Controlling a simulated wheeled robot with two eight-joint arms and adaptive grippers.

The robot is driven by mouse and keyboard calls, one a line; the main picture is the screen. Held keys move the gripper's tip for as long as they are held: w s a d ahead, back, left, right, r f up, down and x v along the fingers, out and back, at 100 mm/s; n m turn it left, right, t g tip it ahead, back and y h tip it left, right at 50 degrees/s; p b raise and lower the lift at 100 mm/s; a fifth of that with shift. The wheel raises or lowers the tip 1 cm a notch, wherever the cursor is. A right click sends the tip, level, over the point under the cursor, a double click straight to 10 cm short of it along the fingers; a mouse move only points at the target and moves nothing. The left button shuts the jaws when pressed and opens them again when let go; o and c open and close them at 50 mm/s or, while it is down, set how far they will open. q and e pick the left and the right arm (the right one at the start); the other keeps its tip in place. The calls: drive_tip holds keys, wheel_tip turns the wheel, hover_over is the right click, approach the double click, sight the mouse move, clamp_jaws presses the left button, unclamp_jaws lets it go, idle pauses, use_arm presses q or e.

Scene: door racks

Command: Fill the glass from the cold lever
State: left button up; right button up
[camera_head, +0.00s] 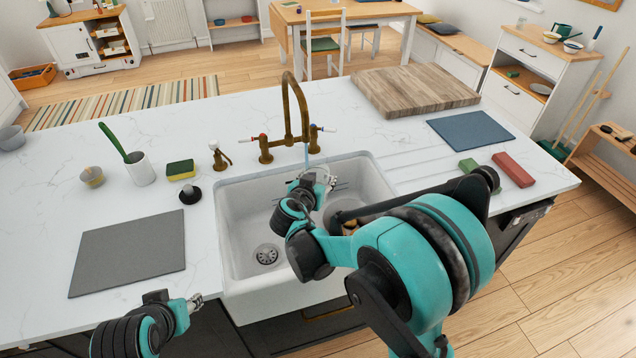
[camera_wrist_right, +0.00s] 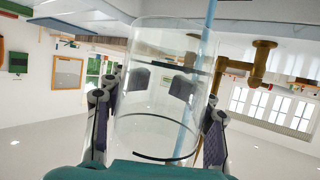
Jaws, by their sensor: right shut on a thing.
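A clear glass (camera_wrist_right: 150,100) is held between the fingers of my right gripper (camera_wrist_right: 158,118); the wrist picture is upside down. No water level is clear in the glass. In the head view my right gripper (camera_head: 322,184) is over the sink (camera_head: 240,235), below the brass tap (camera_head: 288,88). A thin blue water stream (camera_head: 306,155) falls from the spout. In the wrist view the stream (camera_wrist_right: 211,25) overlaps the glass and runs past its base; whether it enters is unclear. The blue-tipped cold lever (camera_head: 328,129) is right of the spout. My left gripper (camera_head: 194,303) is at the counter front, its opening unclear.
The red-tipped lever (camera_head: 255,138) is left of the spout. A soap pump (camera_head: 220,157), sponge (camera_head: 181,170) and brush cup (camera_head: 140,170) stand left of the sink. A grey mat (camera_head: 130,252) lies front left; a wooden board (camera_head: 415,90) lies back right.

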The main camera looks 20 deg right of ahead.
drive_tip(key=w, duration=0.6)
drive_tip(key=shift+w+a+b, duration=0.35)
drive_tip(key=shift+w, duration=0.05)
idle(5.9)
drive_tip(key=s, duration=0.5)
drive_tip(key=s+d, duration=0.1)
drive_tip(key=s, duration=0.2)
drive_tip(key=shift+s, duration=0.25)
